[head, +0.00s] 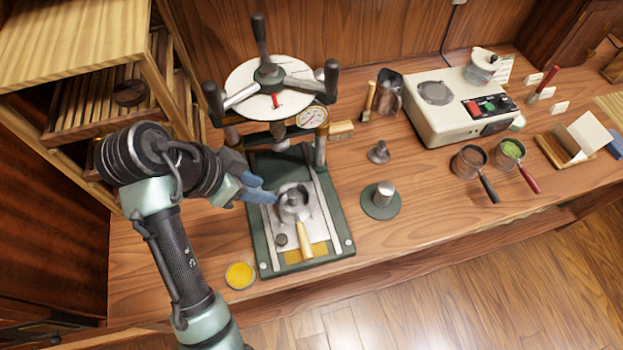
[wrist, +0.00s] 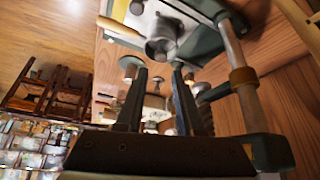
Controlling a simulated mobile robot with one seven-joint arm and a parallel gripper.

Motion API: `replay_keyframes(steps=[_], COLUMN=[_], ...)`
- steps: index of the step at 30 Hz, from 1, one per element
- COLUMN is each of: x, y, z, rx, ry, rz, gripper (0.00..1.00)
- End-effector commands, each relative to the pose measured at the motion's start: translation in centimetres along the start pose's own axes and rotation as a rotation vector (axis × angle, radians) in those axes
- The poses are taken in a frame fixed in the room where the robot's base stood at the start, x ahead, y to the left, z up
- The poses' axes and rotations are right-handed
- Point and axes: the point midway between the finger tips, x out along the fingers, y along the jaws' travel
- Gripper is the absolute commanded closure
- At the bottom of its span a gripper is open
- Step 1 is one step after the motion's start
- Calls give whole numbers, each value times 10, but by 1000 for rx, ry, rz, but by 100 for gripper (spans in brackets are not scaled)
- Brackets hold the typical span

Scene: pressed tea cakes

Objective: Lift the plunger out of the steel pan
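The steel pan (head: 283,212), with a pale wooden handle (head: 305,240), sits on the bed of the green press. The plunger (head: 294,198) appears as a grey round piece inside the pan; its lower part is hidden by the pan. In the wrist view the pan (wrist: 172,36) is near the top, beyond my fingertips. My gripper (head: 270,192), with bluish fingers, is just left of the pan in the head view, apart from the plunger as far as I can tell. In the wrist view my gripper (wrist: 161,68) has its two fingers spread with nothing between them.
The press's round top plate (head: 245,78) and posts stand behind the pan. A yellow dish (head: 240,275) is front left. A steel cylinder on a green pad (head: 369,206) and a metal stand (head: 378,153) are right.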

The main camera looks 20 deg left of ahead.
Motion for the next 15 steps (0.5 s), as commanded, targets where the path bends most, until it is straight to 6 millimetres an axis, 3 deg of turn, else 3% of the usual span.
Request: replay_keyframes(steps=[3, 9, 15], x=[26, 57, 74], y=[1, 1, 0], z=[4, 0, 0], rx=[1, -1, 0], ry=[-1, -1, -1], rz=[5, 4, -1], gripper=[63, 63, 63])
